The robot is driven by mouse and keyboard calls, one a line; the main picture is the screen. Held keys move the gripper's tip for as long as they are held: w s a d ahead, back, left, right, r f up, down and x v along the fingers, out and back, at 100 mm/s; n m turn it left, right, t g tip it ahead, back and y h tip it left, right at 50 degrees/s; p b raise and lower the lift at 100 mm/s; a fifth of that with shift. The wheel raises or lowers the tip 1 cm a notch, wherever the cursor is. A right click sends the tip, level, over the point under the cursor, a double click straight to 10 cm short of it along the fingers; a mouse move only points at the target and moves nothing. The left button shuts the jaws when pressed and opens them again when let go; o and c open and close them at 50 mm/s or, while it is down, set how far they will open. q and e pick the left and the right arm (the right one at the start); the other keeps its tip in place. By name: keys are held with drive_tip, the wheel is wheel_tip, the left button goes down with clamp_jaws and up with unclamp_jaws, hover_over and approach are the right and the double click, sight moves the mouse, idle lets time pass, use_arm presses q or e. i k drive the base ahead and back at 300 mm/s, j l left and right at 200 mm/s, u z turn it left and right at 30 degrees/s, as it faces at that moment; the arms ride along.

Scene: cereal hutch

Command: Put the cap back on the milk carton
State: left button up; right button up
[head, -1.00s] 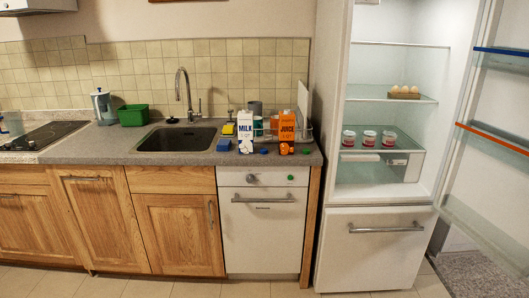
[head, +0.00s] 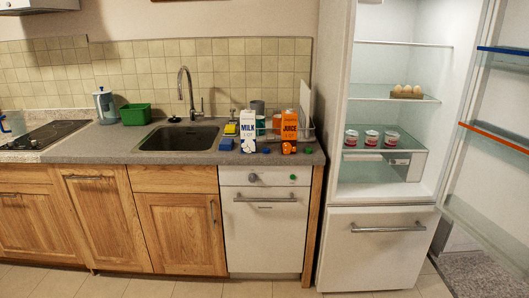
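The white and blue milk carton (head: 248,138) stands upright on the counter, right of the sink. A small blue round piece (head: 266,150), which looks like a cap, lies on the counter just right of its base. A small green piece (head: 308,150), also cap-like, lies right of the orange juice carton (head: 289,128). The milk carton's spout is too small to make out. Neither of my grippers is in view.
A blue block-like item (head: 226,144) lies left of the milk carton, with a dish rack (head: 305,132) behind the cartons. The sink (head: 178,138) is to the left. The fridge (head: 335,160) stands open at right. The floor in front is clear.

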sight(247, 117)
drive_tip(key=i+l, duration=0.65)
drive_tip(key=i+l+u, duration=0.1)
drive_tip(key=i+l, duration=0.5)
drive_tip(key=l, duration=0.2)
drive_tip(key=i+l, duration=0.6)
drive_tip(key=l, duration=0.15)
